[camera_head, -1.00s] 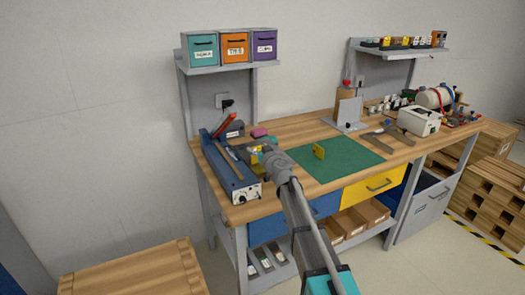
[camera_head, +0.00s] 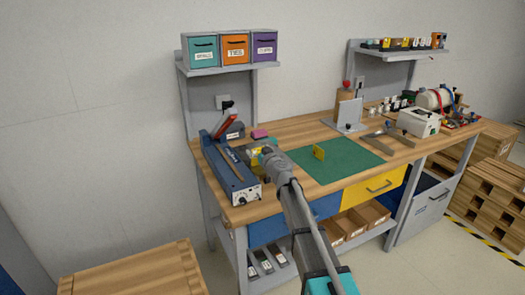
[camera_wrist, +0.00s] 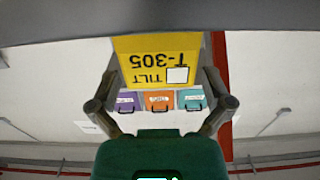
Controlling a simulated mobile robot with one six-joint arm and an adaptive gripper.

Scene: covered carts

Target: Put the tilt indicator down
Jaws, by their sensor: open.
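The tilt indicator (camera_wrist: 157,60) is a yellow plate marked TILT T-305, with a white square, upside down in the wrist view. It stands just ahead of my gripper (camera_wrist: 160,82), whose two fingers are spread apart on either side of it. In the head view, my gripper (camera_head: 266,152) is low over the bench, left of the green mat (camera_head: 340,168). A yellow patch (camera_head: 256,149) shows right by it, partly hidden by the gripper. Whether the fingers touch the indicator, and where its base rests, I cannot tell.
A blue device (camera_head: 228,172) lies close at the left. A small yellow block (camera_head: 318,151) stands on the mat. A grey plate stand (camera_head: 349,113) and a white box (camera_head: 418,121) are farther right. Three bins (camera_head: 235,48) sit on the shelf above. Most of the mat is clear.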

